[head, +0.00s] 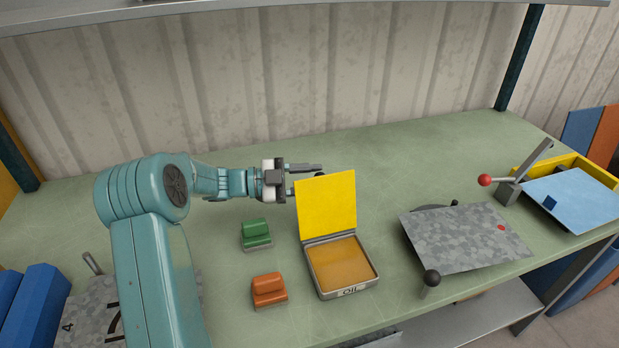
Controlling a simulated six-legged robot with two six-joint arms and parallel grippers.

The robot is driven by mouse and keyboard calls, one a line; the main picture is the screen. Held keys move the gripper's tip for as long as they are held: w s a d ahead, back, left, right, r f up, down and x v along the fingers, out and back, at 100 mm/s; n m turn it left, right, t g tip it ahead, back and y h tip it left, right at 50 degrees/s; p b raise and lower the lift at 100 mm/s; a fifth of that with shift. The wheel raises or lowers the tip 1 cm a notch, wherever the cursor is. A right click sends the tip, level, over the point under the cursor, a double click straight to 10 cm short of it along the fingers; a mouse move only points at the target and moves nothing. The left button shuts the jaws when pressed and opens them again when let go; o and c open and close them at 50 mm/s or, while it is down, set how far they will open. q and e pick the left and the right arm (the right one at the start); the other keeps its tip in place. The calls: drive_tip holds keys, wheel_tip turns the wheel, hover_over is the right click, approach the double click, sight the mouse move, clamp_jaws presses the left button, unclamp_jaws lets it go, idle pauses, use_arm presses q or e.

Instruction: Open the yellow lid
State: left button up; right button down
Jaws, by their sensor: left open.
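The yellow lid (327,205) stands raised, roughly upright, at the back edge of the oil box (341,267). The box is a shallow metal tray with an amber inside and "OIL" written on its front. My left gripper (308,178) is open, behind and to the left of the lid's upper left corner. One finger shows clear above the lid's left side; the lower one ends close to the lid's edge, and I cannot tell whether it touches. My right gripper is not in view.
A green block (256,233) and an orange block (268,288) sit left of the oil box. A grey metal sheet (465,236) with a black-knobbed lever (431,279) lies to the right. A red-knobbed lever (485,180) and a blue panel (575,200) are farther right. The back middle of the bench is clear.

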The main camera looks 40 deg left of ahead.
use_arm(q)
clamp_jaws()
drive_tip(key=shift+f+b, duration=0.1)
drive_tip(key=shift+b, duration=0.2)
drive_tip(key=shift+s+d+r+m+b, duration=0.2)
drive_tip(key=shift+d+m+b, duration=0.2)
drive_tip(key=shift+b, duration=0.1)
drive_tip(key=shift+s+d+r+m+b, duration=0.15)
drive_tip(key=shift+d+m+b, duration=0.15)
drive_tip(key=shift+m+b, duration=0.15)
drive_tip(key=shift+s+d+r+m, duration=0.2)
drive_tip(key=shift+d+r+m, duration=0.05)
drive_tip(key=shift+d+r, duration=0.1)
unclamp_jaws()
drive_tip(key=shift+a, duration=0.1)
drive_tip(key=b+v, duration=0.2)
drive_tip(key=v, duration=1.4)
drive_tip(key=shift+r, duration=0.4)
